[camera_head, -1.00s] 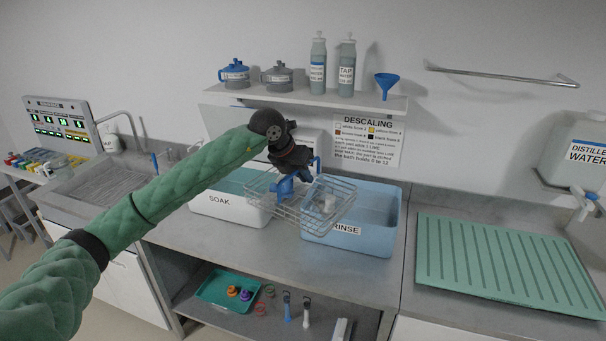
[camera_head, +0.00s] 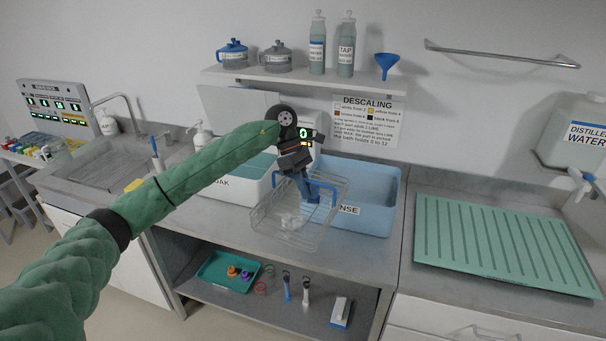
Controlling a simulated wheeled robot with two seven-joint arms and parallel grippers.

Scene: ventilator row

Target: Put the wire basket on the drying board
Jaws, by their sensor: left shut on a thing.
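The wire basket (camera_head: 272,228) hangs tilted in front of the soak and rinse tubs, with its lower edge toward me. A small pale part (camera_head: 292,221) lies inside it. My left gripper (camera_head: 314,192) is shut on the basket's blue handle (camera_head: 330,188) at its far side. The fingertips are partly hidden against the blue rinse tub. The green ribbed drying board (camera_head: 505,243) lies bare on the counter at the right, well apart from the basket. My right gripper is out of view.
The blue rinse tub (camera_head: 375,190) and the white soak tub (camera_head: 238,190) stand behind the basket. A shelf (camera_head: 300,80) with bottles and a blue funnel (camera_head: 386,64) is above. Counter between rinse tub and board is clear.

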